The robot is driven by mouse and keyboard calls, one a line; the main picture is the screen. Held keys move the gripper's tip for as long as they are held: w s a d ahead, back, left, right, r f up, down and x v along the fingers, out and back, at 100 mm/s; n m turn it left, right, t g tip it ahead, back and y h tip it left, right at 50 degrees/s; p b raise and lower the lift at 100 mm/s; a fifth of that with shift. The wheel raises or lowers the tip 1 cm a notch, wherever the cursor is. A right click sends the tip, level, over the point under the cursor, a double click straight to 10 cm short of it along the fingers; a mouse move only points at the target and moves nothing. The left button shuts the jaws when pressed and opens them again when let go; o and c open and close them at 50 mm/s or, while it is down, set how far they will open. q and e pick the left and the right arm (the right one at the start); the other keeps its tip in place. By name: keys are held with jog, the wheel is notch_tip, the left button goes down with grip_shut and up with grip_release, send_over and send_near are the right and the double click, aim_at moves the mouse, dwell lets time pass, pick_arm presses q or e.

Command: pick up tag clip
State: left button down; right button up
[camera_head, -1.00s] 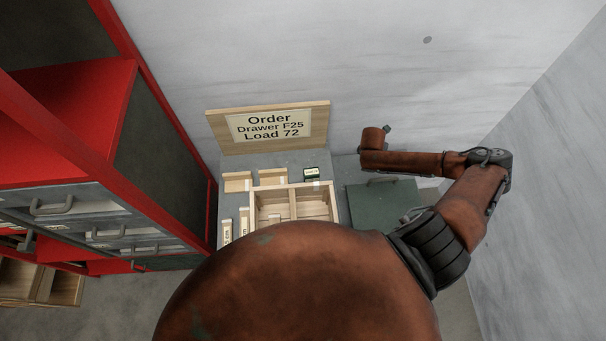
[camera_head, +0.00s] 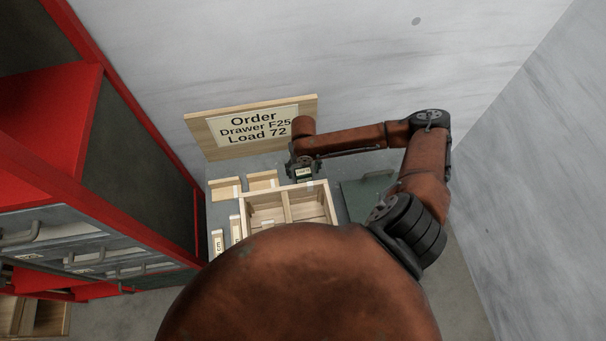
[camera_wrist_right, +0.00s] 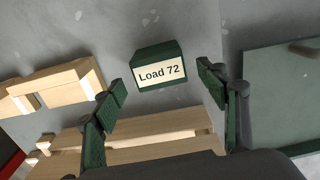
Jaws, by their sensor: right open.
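The tag clip, a small dark green block with a cream label "Load 72" (camera_wrist_right: 159,73), lies on the grey table in the right wrist view. It also shows in the head view (camera_head: 303,174), small and just below my right gripper. My right gripper (camera_wrist_right: 162,88) is open, with one green-padded finger on each side of the clip and visible gaps between. The clip appears a little beyond the fingertips. In the head view my right gripper (camera_head: 302,163) is partly hidden by its own arm. My left gripper is not in view.
A wooden crate (camera_head: 244,207) with compartments stands in front of the clip. Light wooden pieces (camera_wrist_right: 52,80) lie to its left. A green panel (camera_wrist_right: 280,100) lies to the right. An order sign (camera_head: 205,133) stands behind, and a red drawer rack (camera_head: 150,170) at left.

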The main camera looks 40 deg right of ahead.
aim_at(304, 173)
notch_tip(304, 173, down, 3)
jog(key=shift+s, duration=0.1)
jog(key=c, duration=0.5)
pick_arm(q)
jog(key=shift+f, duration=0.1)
pick_arm(e)
jog(key=c, duration=0.7)
jog(key=shift+c, duration=0.2)
